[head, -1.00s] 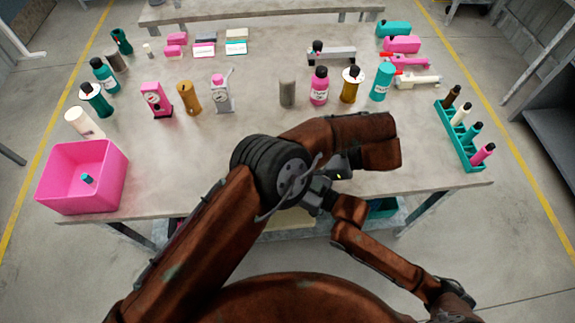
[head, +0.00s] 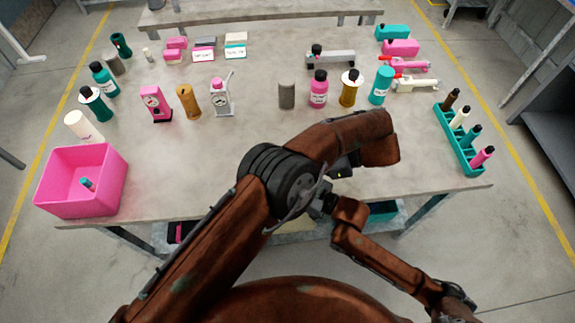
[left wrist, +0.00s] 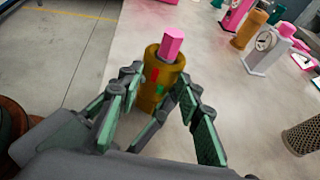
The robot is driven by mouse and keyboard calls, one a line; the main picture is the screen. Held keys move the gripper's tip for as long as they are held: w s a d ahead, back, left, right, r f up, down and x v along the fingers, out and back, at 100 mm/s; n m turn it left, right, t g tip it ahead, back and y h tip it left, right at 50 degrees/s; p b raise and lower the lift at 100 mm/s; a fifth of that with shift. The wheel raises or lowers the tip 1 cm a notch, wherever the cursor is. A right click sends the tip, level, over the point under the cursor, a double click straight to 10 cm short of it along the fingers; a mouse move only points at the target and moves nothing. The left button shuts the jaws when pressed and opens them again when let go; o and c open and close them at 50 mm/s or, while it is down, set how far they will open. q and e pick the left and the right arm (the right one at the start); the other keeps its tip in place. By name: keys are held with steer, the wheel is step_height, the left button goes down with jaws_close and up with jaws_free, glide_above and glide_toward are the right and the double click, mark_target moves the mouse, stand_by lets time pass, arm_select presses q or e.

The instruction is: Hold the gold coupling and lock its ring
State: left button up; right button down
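The gold coupling (left wrist: 160,88) stands upright on the table in the left wrist view, with a pink hexagonal piece on top and small red and green marks on its side. My left gripper (left wrist: 158,92) has its two fingers spread on either side of the coupling's lower part, with gaps visible, so it looks open. I cannot make out the coupling in the head view, where my left arm covers the table's front middle. Dark parts, possibly my right gripper (head: 322,203), show beside my left arm there; its fingers cannot be made out.
A pink bin (head: 80,205) holding a small teal item stands at the front left. A grey mesh cylinder (head: 287,95), gauges and bottles stand across the middle. The table's front right is mostly clear.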

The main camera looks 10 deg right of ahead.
arm_select(q)
step_height(320, 180, up, 10)
stand_by(0.6)
